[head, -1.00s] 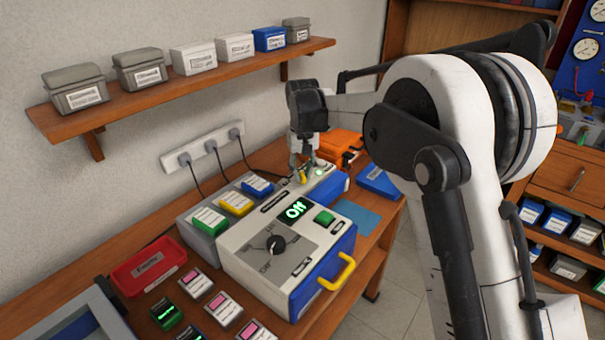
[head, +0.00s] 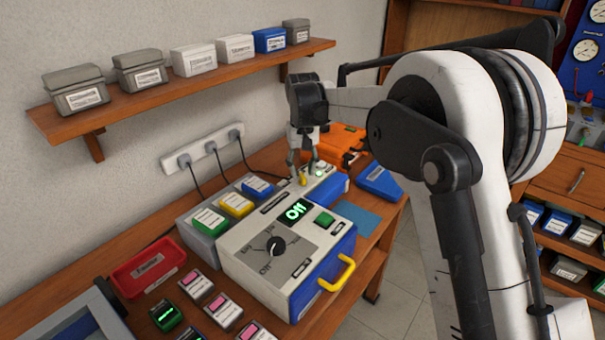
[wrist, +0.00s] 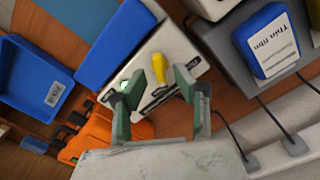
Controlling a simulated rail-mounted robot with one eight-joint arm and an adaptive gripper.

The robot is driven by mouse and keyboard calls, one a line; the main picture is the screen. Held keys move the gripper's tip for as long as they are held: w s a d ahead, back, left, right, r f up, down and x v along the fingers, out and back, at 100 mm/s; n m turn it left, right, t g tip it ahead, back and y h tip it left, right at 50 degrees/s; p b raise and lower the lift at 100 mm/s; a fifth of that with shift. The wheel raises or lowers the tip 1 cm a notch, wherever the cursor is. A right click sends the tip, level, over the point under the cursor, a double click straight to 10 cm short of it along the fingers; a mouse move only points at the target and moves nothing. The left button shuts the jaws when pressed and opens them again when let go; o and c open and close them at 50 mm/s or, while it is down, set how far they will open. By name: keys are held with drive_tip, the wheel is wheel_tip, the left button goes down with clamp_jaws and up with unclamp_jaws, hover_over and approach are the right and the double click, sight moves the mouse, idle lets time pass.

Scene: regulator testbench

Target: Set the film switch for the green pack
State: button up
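The film switch's yellow lever (head: 302,179) stands on a small white box with a blue end, at the far end of the bench device. In the wrist view, the yellow lever (wrist: 158,66) lies just ahead of and between my fingertips, with gaps on both sides. My gripper (head: 302,168) points down over this box. In the wrist view, my gripper (wrist: 151,88) is open with its green-padded fingers apart and nothing held. The green pack (head: 210,221) sits in the grey holder, left of the yellow pack (head: 236,205) and blue pack (head: 257,187).
The white tester (head: 274,245) with knob and lit display stands in front. An orange case (head: 343,140) and a blue tray (head: 379,183) lie beyond the switch box. Plugged cables run from the wall strip (head: 203,150) behind. A shelf (head: 205,88) of boxes hangs above.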

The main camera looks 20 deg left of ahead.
sight(303, 175)
wheel_tip(303, 175, up, 10)
drive_tip(key=shift+r, duration=0.15)
drive_tip(key=shift+d, duration=0.1)
idle(0.5)
